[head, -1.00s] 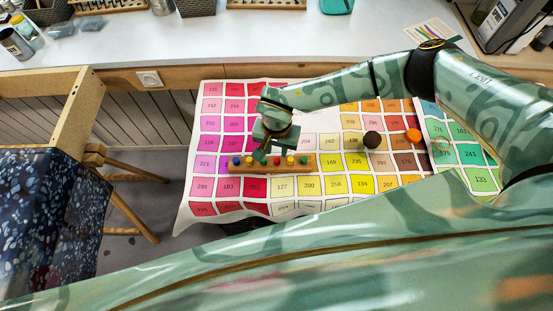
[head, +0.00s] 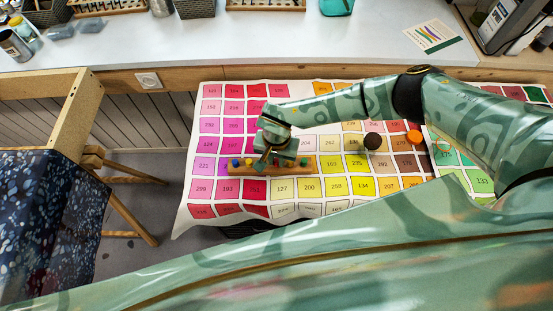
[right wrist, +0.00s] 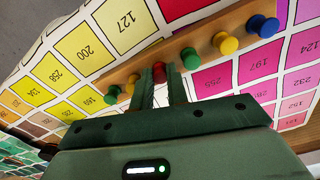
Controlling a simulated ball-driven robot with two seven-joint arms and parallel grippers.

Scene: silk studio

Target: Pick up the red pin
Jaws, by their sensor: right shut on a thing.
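The red pin (right wrist: 158,69) shows in the right wrist view between the two fingertips of my right gripper (right wrist: 164,78). The gripper is shut on it. The pin's foot is hidden, so I cannot tell whether it still sits in the wooden pin block (right wrist: 206,25). My left gripper is not in view.
Close beside the red pin stand a green pin (right wrist: 190,59) and a yellow pin (right wrist: 133,80). A blue pin (right wrist: 262,25) is near one end. The block lies on a numbered colour chart (head: 282,198). A dark ball (head: 372,141) and an orange ball (head: 413,137) lie right.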

